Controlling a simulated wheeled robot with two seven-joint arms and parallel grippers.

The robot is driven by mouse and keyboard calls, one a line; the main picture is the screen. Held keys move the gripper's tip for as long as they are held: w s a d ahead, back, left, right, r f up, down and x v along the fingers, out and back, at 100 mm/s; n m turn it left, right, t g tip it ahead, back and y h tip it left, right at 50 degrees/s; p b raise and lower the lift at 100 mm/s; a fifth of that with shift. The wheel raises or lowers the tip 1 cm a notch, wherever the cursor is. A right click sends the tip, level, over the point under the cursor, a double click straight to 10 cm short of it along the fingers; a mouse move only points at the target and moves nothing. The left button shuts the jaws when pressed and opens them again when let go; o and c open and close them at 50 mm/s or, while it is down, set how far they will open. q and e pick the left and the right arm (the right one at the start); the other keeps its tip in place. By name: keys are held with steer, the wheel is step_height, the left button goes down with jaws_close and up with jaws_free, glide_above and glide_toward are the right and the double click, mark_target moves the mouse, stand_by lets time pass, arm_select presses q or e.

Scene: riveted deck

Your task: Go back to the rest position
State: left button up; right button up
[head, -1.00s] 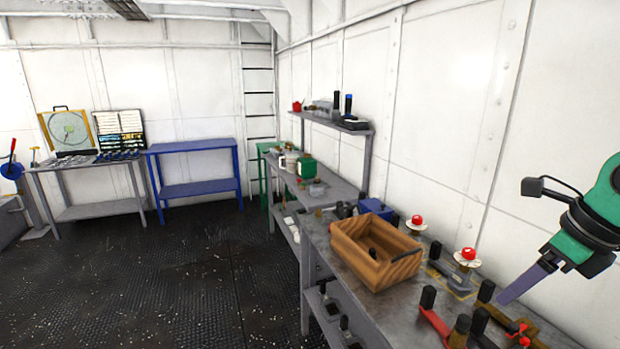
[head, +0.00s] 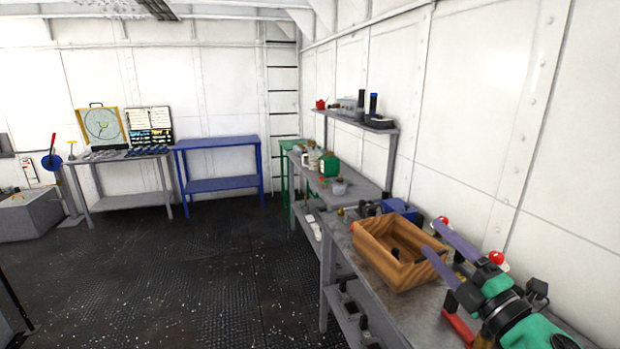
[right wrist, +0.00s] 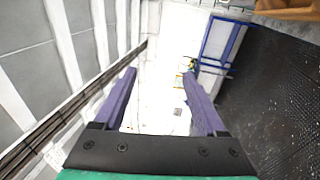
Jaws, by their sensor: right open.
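My right gripper (head: 446,252) comes in from the lower right of the head view, above the near end of the grey workbench. Its two purple fingers are spread apart with nothing between them. In the right wrist view the open fingers (right wrist: 160,100) point toward the far wall and also hold nothing. A wooden crate (head: 385,268) sits on the bench just left of the fingers; they look apart from it, though the depth gap is hard to judge. My left gripper is not in view.
The bench (head: 352,268) also carries red-topped parts, partly hidden by my right arm. A shelf (head: 350,122) stands above it. A blue table (head: 218,183) and a grey table (head: 118,160) stand at the back. The dark floor (head: 200,270) is clear.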

steer(key=s+d+f+m+g+h, duration=0.3)
steer(key=f+m+h, duration=0.2)
steer(key=f+m, duration=0.4)
steer(key=s+d+f+m+g+h, duration=0.4)
steer(key=f+m, duration=0.3)
steer(key=f, duration=0.4)
steer(key=s+a+f+m+g+y, duration=0.1)
steer(key=s+a+f+m+g, duration=0.1)
steer(key=s+a+f+g, duration=0.4)
steer(key=s+a+f+m+g+y, duration=0.1)
steer(key=s+a+f+m+g, duration=0.15)
steer(key=s+f, duration=0.7)
steer(key=s+f+g+b, duration=0.25)
steer(key=f+b, duration=0.35)
steer(key=f, duration=2.4)
steer(key=s+d+f+b, duration=0.2)
steer(key=s+f, duration=0.5)
steer(key=s, duration=0.1)
steer(key=s+d+f+b, duration=0.1)
steer(key=s+f+b, duration=0.1)
steer(key=s+f, duration=0.6)
steer(key=shift+d+f, duration=0.25)
steer(key=shift+d, duration=0.1)
